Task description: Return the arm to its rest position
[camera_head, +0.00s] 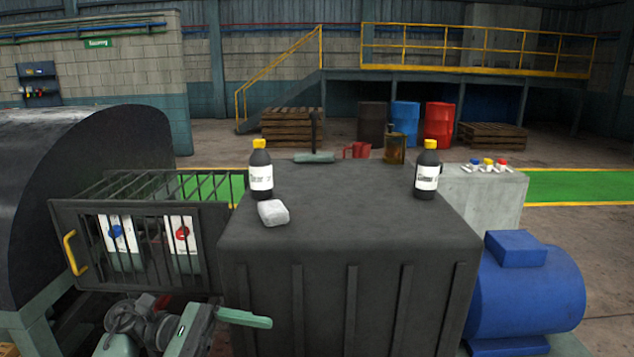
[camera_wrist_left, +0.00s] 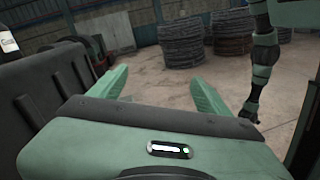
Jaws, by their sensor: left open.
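My left gripper (camera_head: 245,318) is low in the head view, beside the front left of the dark ribbed housing (camera_head: 350,305). In the left wrist view the gripper (camera_wrist_left: 157,90) has its two green fingers spread apart with nothing between them. The housing also shows at the left of that view (camera_wrist_left: 40,105). My left arm is bent at the bottom left of the head view. A jointed green and dark arm (camera_wrist_left: 265,62) hangs at the right of the wrist view; I cannot make out a gripper on it.
On the housing stand two dark bottles with yellow caps (camera_head: 261,170) (camera_head: 427,170) and a pale grey block (camera_head: 273,213). A barred guard with a yellow handle (camera_head: 75,252) is at the left, a blue motor (camera_head: 530,300) at the right.

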